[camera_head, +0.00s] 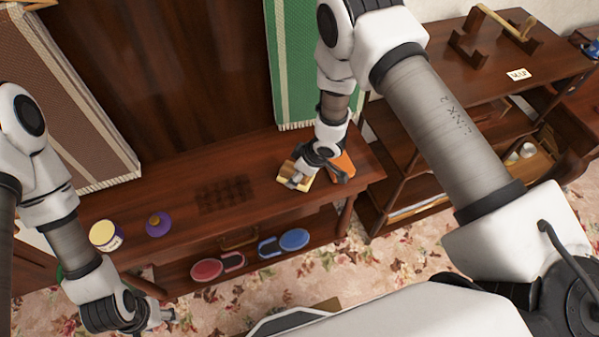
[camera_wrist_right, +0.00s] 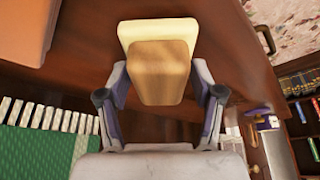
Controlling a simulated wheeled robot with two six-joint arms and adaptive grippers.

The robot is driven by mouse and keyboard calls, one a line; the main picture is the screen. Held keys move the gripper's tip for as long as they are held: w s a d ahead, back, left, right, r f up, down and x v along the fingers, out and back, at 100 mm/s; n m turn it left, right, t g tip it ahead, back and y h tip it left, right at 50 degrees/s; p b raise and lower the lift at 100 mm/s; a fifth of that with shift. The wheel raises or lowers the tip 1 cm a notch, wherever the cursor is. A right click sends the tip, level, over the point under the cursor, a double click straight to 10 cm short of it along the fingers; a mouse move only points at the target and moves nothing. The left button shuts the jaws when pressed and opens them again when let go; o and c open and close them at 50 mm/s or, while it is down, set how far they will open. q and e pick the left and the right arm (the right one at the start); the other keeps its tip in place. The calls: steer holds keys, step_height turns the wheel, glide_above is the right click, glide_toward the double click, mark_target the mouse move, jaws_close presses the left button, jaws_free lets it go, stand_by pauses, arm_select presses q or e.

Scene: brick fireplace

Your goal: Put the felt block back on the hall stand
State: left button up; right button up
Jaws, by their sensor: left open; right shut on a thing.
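The felt block (camera_head: 296,172), a tan wooden block with a cream layer, is in my right gripper (camera_head: 305,174) at the right part of a dark wooden stand (camera_head: 270,160) with a tall back panel, which looks like the hall stand. In the right wrist view the block (camera_wrist_right: 160,72) sits between the two fingers, which are shut on its sides. Whether the block touches the stand's top, I cannot tell. My left gripper (camera_head: 168,316) is open and empty, low at the left, in front of the stand.
An orange block (camera_head: 343,165) lies right beside my right gripper. A dark grid patch (camera_head: 225,194), a purple round pot (camera_head: 158,223) and a cream tin (camera_head: 105,235) are farther left. Red (camera_head: 206,270) and blue (camera_head: 294,240) brushes lie on the lower shelf. A shelf unit (camera_head: 440,100) stands at right.

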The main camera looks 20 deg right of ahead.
steer(key=shift+w+d+f, duration=0.15)
steer(key=shift+w+f, duration=0.1)
steer(key=shift+f, duration=0.05)
steer(key=o, duration=1)
steer(key=shift+r, duration=0.1)
steer(key=shift+s, duration=0.1)
steer(key=shift+d+r, duration=0.15)
steer(key=shift+r, duration=0.45)
steer(key=v, duration=1.1)
steer(key=s+d+f+m+g+h, duration=0.1)
steer(key=s+d+f+m, duration=0.1)
steer(key=s, duration=0.6)
steer(key=s+d+f+m+g+h, duration=0.1)
steer(key=s+d+f+m, duration=0.1)
steer(key=s+f+m, duration=0.2)
steer(key=s+d+f+m+g+h, duration=0.1)
steer(key=s+f+m, duration=0.2)
steer(key=s, duration=0.9)
steer(key=shift+d+f+m, duration=0.2)
steer(key=shift+f, duration=0.5)
steer(key=shift+d+f+m, duration=0.2)
steer(key=shift+f, duration=0.5)
